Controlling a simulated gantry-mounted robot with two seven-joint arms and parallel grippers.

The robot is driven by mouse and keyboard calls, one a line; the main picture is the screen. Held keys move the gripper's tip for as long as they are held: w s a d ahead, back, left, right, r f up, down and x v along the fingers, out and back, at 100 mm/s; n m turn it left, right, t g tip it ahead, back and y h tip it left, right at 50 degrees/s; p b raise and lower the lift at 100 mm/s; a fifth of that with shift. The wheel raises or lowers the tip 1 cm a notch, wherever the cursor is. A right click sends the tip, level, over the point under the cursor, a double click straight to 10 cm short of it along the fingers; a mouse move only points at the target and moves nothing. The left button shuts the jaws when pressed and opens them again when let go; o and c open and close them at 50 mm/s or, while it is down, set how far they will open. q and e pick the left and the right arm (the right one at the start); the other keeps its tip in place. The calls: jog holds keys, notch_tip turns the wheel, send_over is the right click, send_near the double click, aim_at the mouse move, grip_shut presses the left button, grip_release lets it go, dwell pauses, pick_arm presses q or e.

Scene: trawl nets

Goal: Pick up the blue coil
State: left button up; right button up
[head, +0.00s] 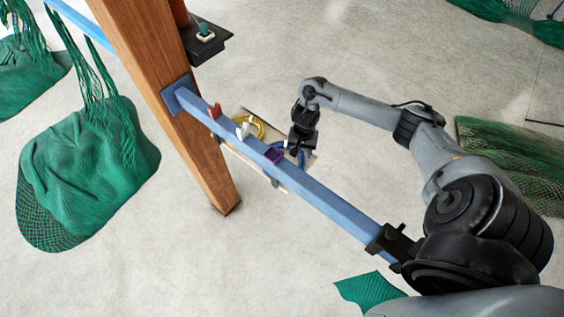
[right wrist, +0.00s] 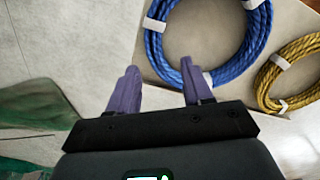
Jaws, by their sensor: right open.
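The blue coil (right wrist: 238,66) is a ring of blue rope bound with white bands, lying at the top of the right wrist view. In the head view it is largely hidden behind the beam and my right gripper (head: 295,150). The other finger is left of the coil. My left gripper is not in view.
A yellow coil (right wrist: 292,70) lies right of the blue one. A blue beam (head: 322,202) carries red (head: 215,111), white (head: 244,129) and purple (head: 273,155) pieces, close to my gripper. A wooden post (head: 165,85) stands left. Green nets (head: 85,170) lie on the floor.

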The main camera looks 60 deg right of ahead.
aim_at(301, 162)
jog(key=shift+s+a+f, duration=0.1)
jog(key=shift+s+f, duration=0.05)
jog(key=shift+f, duration=1.25)
jog(key=shift+s+a+f, duration=0.1)
jog(key=shift+s+f, duration=0.05)
jog(key=shift+f, duration=1.2)
grip_shut()
jog(key=shift+r, duration=0.1)
